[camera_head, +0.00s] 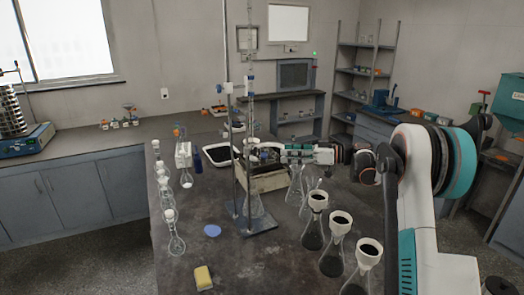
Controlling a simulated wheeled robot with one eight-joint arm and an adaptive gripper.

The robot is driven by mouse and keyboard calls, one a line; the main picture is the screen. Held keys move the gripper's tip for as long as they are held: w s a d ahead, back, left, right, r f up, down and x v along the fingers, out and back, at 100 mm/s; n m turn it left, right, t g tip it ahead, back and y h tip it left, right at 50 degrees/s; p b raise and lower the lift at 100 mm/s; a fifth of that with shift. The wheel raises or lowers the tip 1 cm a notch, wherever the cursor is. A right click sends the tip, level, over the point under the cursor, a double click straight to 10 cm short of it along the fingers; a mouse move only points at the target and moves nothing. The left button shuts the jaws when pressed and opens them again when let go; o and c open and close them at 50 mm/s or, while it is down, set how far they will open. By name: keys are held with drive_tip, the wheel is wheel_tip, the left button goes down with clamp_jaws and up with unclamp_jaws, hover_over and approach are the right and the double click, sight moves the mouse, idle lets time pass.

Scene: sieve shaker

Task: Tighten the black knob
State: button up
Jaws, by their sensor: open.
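The sieve shaker stands on the left counter at the left picture edge, with a stack of round metal sieves (12,108) on a blue base (27,140). A thin rod and a dark crosspiece show above the stack. The black knob is too small to make out clearly there. My gripper (262,155) is far from the shaker, over the middle table. It points left, open, close behind the burette stand (238,140). The stand's rods and glassware partly cover its fingertips, and I see nothing held.
The middle table (185,250) carries flasks with black-filled funnels (340,222) at front right, several flasks at left, a yellow sponge (203,278) and a blue disc (212,230). A box-shaped device (265,183) sits below my gripper. Floor is free between table and left counter.

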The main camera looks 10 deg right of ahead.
sight(255, 152)
drive_tip(key=w+d+f+n+y, duration=0.1)
drive_tip(key=d+f+n, duration=0.1)
drive_tip(key=d, duration=0.2)
drive_tip(key=b+x, duration=0.1)
drive_tip(key=x, duration=1.3)
drive_tip(key=shift+s+r, duration=0.15)
drive_tip(key=shift+s, duration=0.05)
drive_tip(key=shift+a, duration=0.15)
drive_tip(key=c, duration=1.1)
